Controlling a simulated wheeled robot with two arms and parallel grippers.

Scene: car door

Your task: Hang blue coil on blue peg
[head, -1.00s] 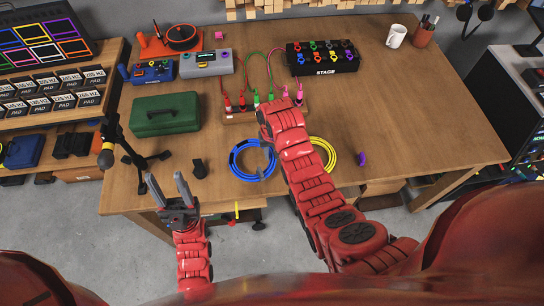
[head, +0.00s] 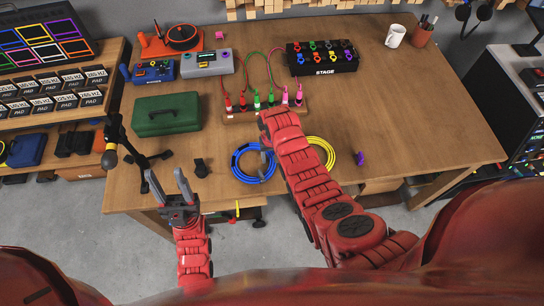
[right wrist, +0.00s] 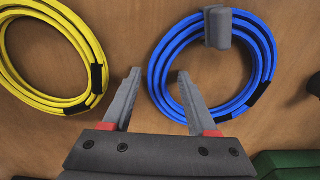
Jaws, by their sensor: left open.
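The blue coil (head: 236,168) lies flat near the table's front edge in the head view. It also shows in the right wrist view (right wrist: 160,65), with a grey block (right wrist: 218,28) on its rim and dark wraps. My right gripper (right wrist: 159,72) is open and empty. In the right wrist view its fingertips point toward the coil, one near the coil's left rim; I cannot tell the height between them. My left gripper (head: 165,182) is open and empty at the table's front edge, left of the coil. I cannot make out a blue peg.
A yellow coil (head: 330,150) lies right of the blue one, partly behind my right arm. A green case (head: 167,114), a microphone stand (head: 143,155) and a small black item (head: 200,168) are to the left. The table's right side is mostly clear.

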